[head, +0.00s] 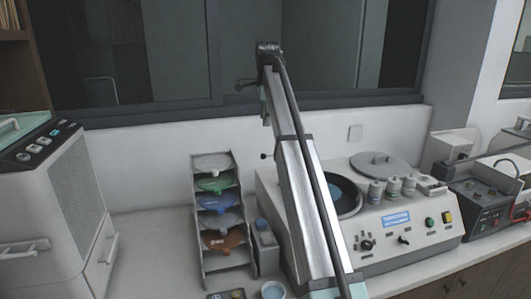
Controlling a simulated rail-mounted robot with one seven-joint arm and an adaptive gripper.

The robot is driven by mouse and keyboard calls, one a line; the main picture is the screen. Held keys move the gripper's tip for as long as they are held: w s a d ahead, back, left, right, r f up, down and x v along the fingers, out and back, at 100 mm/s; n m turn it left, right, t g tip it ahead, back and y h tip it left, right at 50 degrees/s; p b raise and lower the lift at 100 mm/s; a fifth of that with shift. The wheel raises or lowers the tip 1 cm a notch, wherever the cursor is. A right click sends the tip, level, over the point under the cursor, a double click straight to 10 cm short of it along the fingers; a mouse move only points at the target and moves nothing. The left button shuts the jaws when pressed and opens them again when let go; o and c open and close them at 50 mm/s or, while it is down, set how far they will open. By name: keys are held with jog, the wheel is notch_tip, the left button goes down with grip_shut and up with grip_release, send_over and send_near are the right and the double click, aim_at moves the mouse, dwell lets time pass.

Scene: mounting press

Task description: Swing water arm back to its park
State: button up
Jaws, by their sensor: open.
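The white grinding machine (422,247) stands on the bench at the centre right. It has a dark bowl with a blue disc (341,189) on its left and a round grey lid (380,163) behind. I cannot make out the water arm for certain. My own raised arm crosses in front of the machine's left part and covers part of the bowl. A small dark knob (264,156) shows just left of my arm; I cannot tell what it belongs to. My gripper cannot be made out; my arm's far end runs down behind its nearer link.
Several small jars (392,186) stand on the machine. A rack of coloured discs (198,233) and a small cup (273,290) are left of it. A white cabinet (55,190) is far left, a dark device (484,198) far right. A wall and window close off the back.

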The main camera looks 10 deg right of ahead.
jog(key=w+f+p, duration=0.1)
jog(key=f, duration=0.4)
jog(key=w+f+p, duration=0.1)
jog(key=f, duration=0.4)
jog(key=w+f+p, duration=0.1)
jog(key=f+p, duration=0.1)
jog(key=f, duration=0.3)
jog(key=shift+f, duration=0.15)
grip_shut()
